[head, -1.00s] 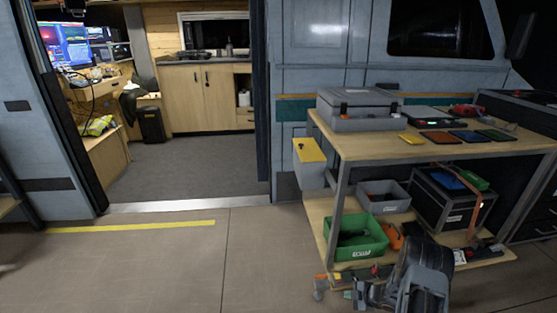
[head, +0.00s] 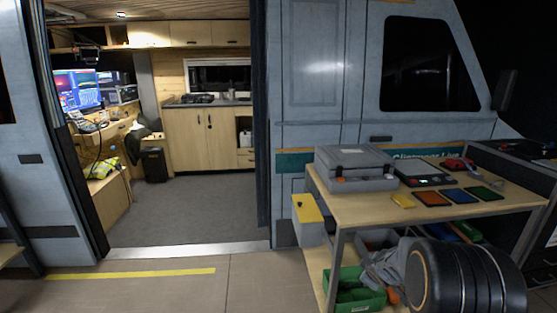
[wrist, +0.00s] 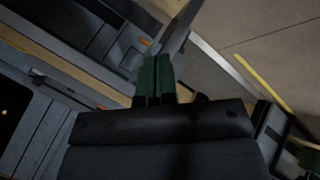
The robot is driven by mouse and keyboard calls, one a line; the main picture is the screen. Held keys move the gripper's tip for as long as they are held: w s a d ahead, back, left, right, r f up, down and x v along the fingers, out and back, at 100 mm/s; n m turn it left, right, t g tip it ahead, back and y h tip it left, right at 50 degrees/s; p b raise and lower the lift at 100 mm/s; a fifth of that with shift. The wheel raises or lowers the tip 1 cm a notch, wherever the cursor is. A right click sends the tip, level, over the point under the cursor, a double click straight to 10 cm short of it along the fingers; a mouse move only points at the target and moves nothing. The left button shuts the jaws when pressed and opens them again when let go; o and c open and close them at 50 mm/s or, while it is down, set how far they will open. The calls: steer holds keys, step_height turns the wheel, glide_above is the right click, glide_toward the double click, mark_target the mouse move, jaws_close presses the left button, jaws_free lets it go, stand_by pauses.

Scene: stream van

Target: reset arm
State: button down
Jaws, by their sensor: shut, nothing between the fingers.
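My gripper (wrist: 154,62) shows in the wrist view as two dark green fingers side by side at the middle, shut with nothing between them. In the head view my arm rises at the lower right as a large dark rounded link with grey parts beside it, in front of the workbench. I cannot make out the fingertips in the head view. The arm hides much of the bench's lower shelf.
The workbench (head: 357,208) carries a grey case (head: 352,172), a black device (head: 423,176) and several coloured tablets. A yellow-lidded box (head: 308,221) hangs at its left end. A green bin (head: 340,276) sits below. Floor (head: 200,292) left of the bench is clear, before the van doorway.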

steer(key=s+a+r+m+g+p, duration=0.1)
steer(key=s+a+r+m+p, duration=0.3)
steer(key=r, duration=0.6)
steer(key=s+a+r+m+p, duration=0.1)
steer(key=s+r+p, duration=0.4)
steer(key=r, duration=0.5)
steer(key=s+a+r+m+g+y+p, duration=0.1)
steer(key=s+a+r+m+p, duration=0.1)
steer(key=s, duration=0.6)
steer(key=s+a+r+m+g+y+p, duration=0.1)
steer(key=s+a+r+m+p, duration=0.1)
steer(key=s+a+r+p, duration=0.2)
steer(key=s+a+r, duration=0.2)
steer(key=s+r, duration=0.1)
steer(key=shift+s+a+r+g, duration=0.15)
steer(key=shift+s+r+g, duration=0.2)
steer(key=shift+g, duration=0.05)
